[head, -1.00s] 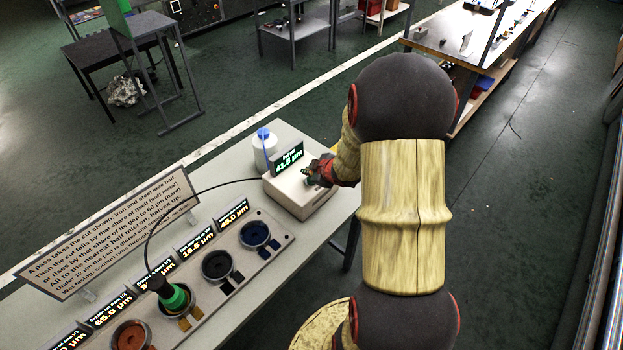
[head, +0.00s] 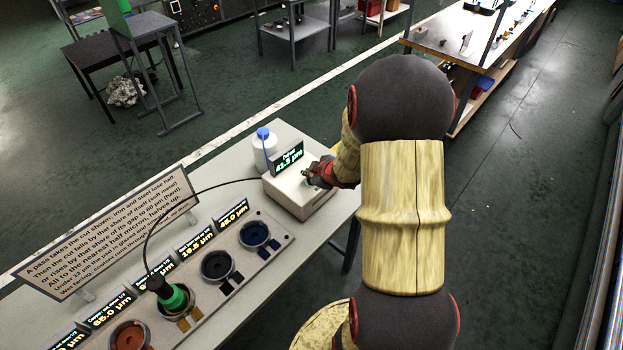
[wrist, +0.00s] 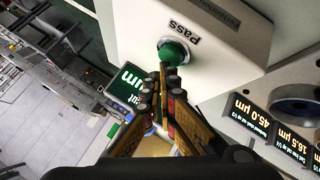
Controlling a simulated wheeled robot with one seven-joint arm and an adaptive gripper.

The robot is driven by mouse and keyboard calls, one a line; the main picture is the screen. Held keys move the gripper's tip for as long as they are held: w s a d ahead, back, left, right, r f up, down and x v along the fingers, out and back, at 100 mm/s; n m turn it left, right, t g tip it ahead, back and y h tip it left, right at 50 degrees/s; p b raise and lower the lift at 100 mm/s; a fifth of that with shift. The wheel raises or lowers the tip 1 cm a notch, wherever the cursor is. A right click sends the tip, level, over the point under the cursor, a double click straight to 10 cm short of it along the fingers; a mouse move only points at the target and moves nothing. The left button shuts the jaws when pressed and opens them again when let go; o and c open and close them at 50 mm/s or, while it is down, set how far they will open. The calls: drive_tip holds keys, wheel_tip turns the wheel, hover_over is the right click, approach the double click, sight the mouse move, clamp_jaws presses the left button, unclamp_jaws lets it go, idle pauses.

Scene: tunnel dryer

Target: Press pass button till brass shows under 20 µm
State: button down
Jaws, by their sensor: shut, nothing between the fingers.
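The pale control box (head: 296,200) stands at the far end of the bench. Its screen (head: 287,157) reads 41.5 µm. In the wrist view, the green button (wrist: 175,52) marked "Pass" sits on the box's face. My gripper (head: 310,177) is shut and empty at the box. In the wrist view, its fingertips (wrist: 163,70) are at the button's edge; I cannot tell if they touch. A green-bodied tool (head: 176,299) on a black cable rests on one cup of the rack, with brass-coloured tabs (head: 186,321) in front. The display behind that cup is partly hidden.
A white bottle with a blue cap (head: 264,148) stands behind the box. A printed sign (head: 105,232) lines the bench's far edge.

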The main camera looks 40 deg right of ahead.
drive_tip(key=shift+f+b, duration=0.35)
drive_tip(key=shift+f, duration=0.15)
idle(0.3)
drive_tip(key=shift+r, duration=0.1)
drive_tip(key=shift+r+p, duration=0.85)
drive_tip(key=shift+p, duration=0.1)
wheel_tip(320, 180, up, 5)
drive_tip(key=p, duration=0.5)
drive_tip(key=shift+r, duration=0.1)
idle(0.7)
